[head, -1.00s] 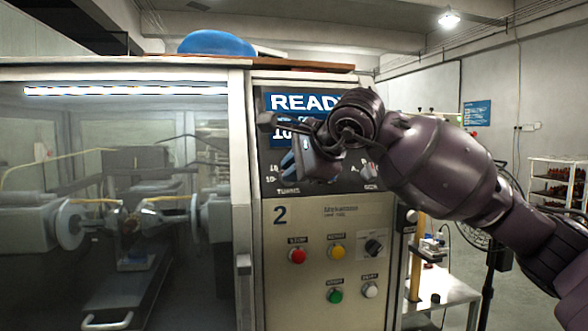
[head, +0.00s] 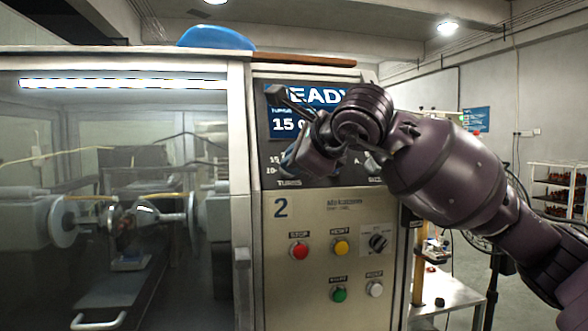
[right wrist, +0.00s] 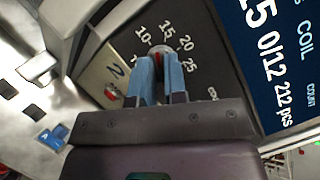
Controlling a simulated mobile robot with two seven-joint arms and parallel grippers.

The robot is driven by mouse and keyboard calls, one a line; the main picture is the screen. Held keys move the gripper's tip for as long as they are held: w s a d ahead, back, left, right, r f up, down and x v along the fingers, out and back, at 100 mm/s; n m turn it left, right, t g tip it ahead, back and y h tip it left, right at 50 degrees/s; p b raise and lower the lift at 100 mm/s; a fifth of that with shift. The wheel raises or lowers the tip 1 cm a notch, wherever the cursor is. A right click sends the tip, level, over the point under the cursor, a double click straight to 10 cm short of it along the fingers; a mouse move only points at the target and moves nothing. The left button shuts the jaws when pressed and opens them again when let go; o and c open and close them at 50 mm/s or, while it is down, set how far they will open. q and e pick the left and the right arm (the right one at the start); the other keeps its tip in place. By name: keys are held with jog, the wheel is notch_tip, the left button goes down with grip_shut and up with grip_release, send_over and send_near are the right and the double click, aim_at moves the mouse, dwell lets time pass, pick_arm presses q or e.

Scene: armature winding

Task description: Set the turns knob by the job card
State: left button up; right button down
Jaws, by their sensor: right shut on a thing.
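The turns knob (right wrist: 157,58) on the winding machine's dark panel is mostly hidden between the blue fingertips of my right gripper (right wrist: 160,76), which is shut on it. A bit of red shows on the knob. The dial scale around it reads 10, 15, 20 and 25 in the right wrist view. In the head view my right gripper (head: 296,160) covers the knob above the "TURNS" label. The display (head: 288,122) shows 15 in the head view, and 15 with 0/12 and 212 pcs in the right wrist view (right wrist: 270,60). I cannot make out a job card. My left gripper is out of view.
Below the dials are a red stop button (head: 299,250), a yellow button (head: 341,247), a green button (head: 338,294), a white button (head: 375,289) and a black selector (head: 378,242). A glazed winding chamber (head: 120,130) stands left. A small table (head: 452,290) stands right.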

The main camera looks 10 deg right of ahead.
jog(key=shift+f+m+t+h+b, duration=0.1)
jog(key=shift+m+t+h+b, duration=0.2)
jog(key=shift+m, duration=0.75)
jog(key=shift+f+m+t+h+b, duration=0.1)
jog(key=shift+m+t+b, duration=0.25)
jog(key=shift+m, duration=0.7)
jog(key=shift+s+r, duration=0.1)
jog(key=c, duration=1.2)
grip_release()
jog(key=shift+o, duration=0.2)
jog(key=v, duration=1)
jog(key=shift+s+p, duration=0.3)
jog(key=shift+s, duration=0.1)
jog(key=shift+r, duration=0.1)
